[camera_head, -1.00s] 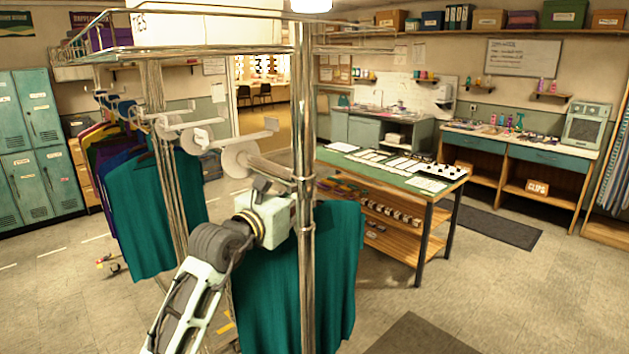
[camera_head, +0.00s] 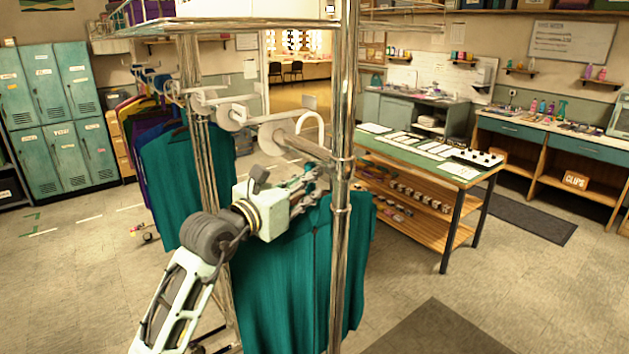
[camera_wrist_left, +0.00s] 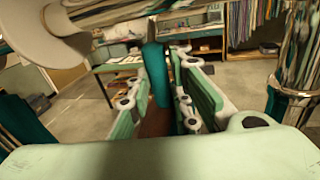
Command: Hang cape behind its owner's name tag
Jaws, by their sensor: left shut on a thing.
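My left gripper (camera_head: 308,184) is shut on a teal cape (camera_head: 285,285) at its top. The cape hangs down beside a chrome rack post (camera_head: 342,250), which hides part of it. In the left wrist view, a teal strip of the cape (camera_wrist_left: 156,75) stands between the green finger pads. A pale curved hook (camera_head: 312,120) shows just above the gripper, near the row's nearest round disc (camera_head: 275,134). I cannot tell whether it touches the row. I cannot read any name on the discs. My right gripper is not in view.
Another teal cape (camera_head: 185,180) hangs further along the rack, with purple and other coloured capes (camera_head: 145,115) behind it. A green-topped table (camera_head: 400,155) stands right of the rack. Lockers (camera_head: 60,115) stand at the left.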

